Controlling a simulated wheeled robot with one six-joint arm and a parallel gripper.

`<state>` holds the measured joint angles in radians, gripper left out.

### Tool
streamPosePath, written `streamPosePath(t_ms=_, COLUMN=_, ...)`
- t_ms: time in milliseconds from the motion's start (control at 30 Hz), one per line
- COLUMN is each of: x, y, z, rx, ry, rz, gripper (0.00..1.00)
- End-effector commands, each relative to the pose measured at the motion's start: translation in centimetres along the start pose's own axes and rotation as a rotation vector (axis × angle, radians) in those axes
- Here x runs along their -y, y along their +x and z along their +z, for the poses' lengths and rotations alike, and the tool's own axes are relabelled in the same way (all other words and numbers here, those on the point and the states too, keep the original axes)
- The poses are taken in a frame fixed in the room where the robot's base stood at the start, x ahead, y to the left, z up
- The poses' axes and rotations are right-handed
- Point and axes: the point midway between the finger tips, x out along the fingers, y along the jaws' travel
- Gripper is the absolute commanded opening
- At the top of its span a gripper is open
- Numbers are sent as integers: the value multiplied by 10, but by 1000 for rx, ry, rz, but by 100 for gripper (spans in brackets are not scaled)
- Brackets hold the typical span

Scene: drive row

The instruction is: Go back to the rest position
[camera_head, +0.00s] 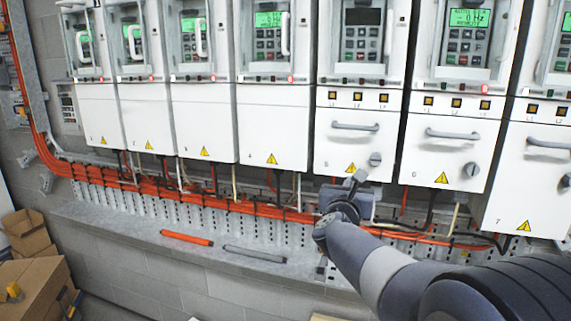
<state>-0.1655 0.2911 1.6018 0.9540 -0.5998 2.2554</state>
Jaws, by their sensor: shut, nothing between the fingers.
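My arm reaches in from the lower right. My gripper (357,178) is at its end, small in the picture, shut and empty. It shows in front of the lower edge of the white drive cabinet marked 5 (335,148), left of that cabinet's dark round knob (375,159). I cannot tell whether the gripper touches the cabinet.
A row of white drive cabinets hangs on the wall, several with lit green displays (271,20). Orange cables (160,188) run along a perforated tray below them. An orange bar (187,238) and a grey bar (254,254) lie on the ledge. Cardboard boxes (27,232) stand at lower left.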

Motion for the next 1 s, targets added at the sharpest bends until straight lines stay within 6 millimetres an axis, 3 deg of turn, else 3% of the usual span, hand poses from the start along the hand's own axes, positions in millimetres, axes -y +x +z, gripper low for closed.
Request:
streamPosePath(t_ms=100, x=0, y=-1, z=-28, rx=-3, ry=-4, rz=1, gripper=0)
streamPosePath(t_ms=333, x=0, y=-4, z=-64, rx=0, ry=0, rz=1, gripper=0)
streamPosePath(t_ms=533, x=0, y=-7, z=-74, rx=0, ry=0, rz=0, gripper=0)
streamPosePath(t_ms=1000, x=0, y=-8, z=-76, rx=-2, ry=-3, rz=1, gripper=0)
